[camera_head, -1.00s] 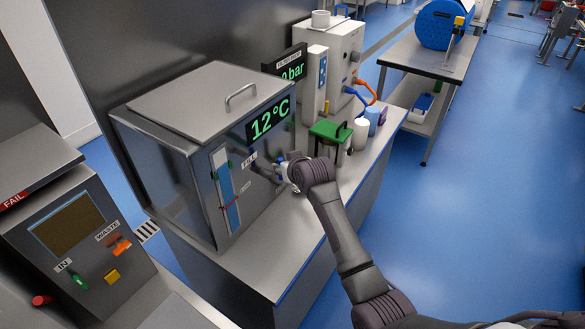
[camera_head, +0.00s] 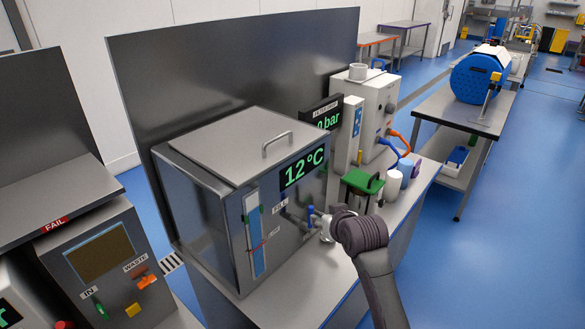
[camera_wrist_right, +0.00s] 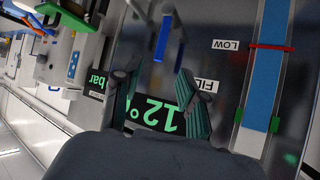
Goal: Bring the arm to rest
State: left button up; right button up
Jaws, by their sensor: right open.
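My right arm comes in from the lower right in the head view, and its gripper (camera_head: 318,222) is in front of the steel tank (camera_head: 205,225), by the FILL label. In the wrist view the right gripper (camera_wrist_right: 158,90) is open, its two dark fingers spread with nothing held between them. A blue lever (camera_wrist_right: 163,38) shows past the fingertips; I cannot tell how far away it is. The wrist hides part of the tank's front in the head view. My left gripper is not in view.
A white machine (camera_head: 375,105) with hoses is behind. A control panel (camera_head: 105,255) stands at the left. The blue floor (camera_head: 500,260) at the right is clear.

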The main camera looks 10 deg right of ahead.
jog(key=s+f+g, duration=0.2)
jog(key=s+f, duration=0.3)
jog(key=s, duration=0.4)
jog(key=s+f+g, duration=0.2)
jog(key=s+f, duration=0.4)
jog(key=s, duration=0.3)
jog(key=s+f+n+g, duration=0.15)
jog(key=s+g, duration=0.25)
jog(key=s, duration=1.6)
notch_tip(320, 180, down, 29)
jog(key=g+b, duration=0.1)
jog(key=b, duration=0.2)
jog(key=s+d+f+g+h+b, duration=0.1)
jog(key=s+d+f+b, duration=0.2)
jog(key=s+f, duration=1.4)
notch_tip(320, 180, down, 3)
jog(key=shift+s+r, duration=0.2)
jog(key=shift+s, duration=0.1)
